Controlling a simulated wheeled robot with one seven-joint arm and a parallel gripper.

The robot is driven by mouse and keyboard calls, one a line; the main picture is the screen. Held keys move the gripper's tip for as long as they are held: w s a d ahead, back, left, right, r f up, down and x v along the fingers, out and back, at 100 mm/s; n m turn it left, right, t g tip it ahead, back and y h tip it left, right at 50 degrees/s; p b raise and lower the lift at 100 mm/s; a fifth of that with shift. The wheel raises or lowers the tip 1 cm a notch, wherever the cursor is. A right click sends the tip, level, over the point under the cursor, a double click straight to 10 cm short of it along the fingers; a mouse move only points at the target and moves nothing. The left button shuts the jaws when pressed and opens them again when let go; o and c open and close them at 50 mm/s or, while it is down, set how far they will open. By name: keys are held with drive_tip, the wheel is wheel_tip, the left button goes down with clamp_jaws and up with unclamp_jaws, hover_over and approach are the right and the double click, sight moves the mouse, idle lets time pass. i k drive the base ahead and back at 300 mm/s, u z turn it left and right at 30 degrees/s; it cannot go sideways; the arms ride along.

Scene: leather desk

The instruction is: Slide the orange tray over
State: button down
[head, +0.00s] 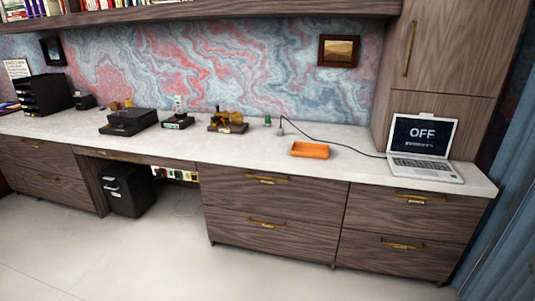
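The orange tray (310,150) is a small, shallow, rectangular tray. It lies flat on the light stone-like desk top (240,153), near the front edge on the right half. It stands to the left of the laptop, and a dark cable runs on the desk behind it and to its right. My gripper is not in view, so I cannot see whether it is open or shut. Nothing is seen touching the tray.
An open laptop (421,140) stands right of the tray. A small golden-brown object (228,122), a black box (128,121) and black letter trays (44,93) stand further left. Drawers (270,215) are shut below. The floor (150,255) in front is clear.

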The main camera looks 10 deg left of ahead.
sight(302, 149)
drive_tip(key=u, duration=0.2)
drive_tip(key=k, duration=0.2)
drive_tip(key=u, duration=0.55)
drive_tip(key=i, duration=3.05)
drive_tip(key=z, duration=0.95)
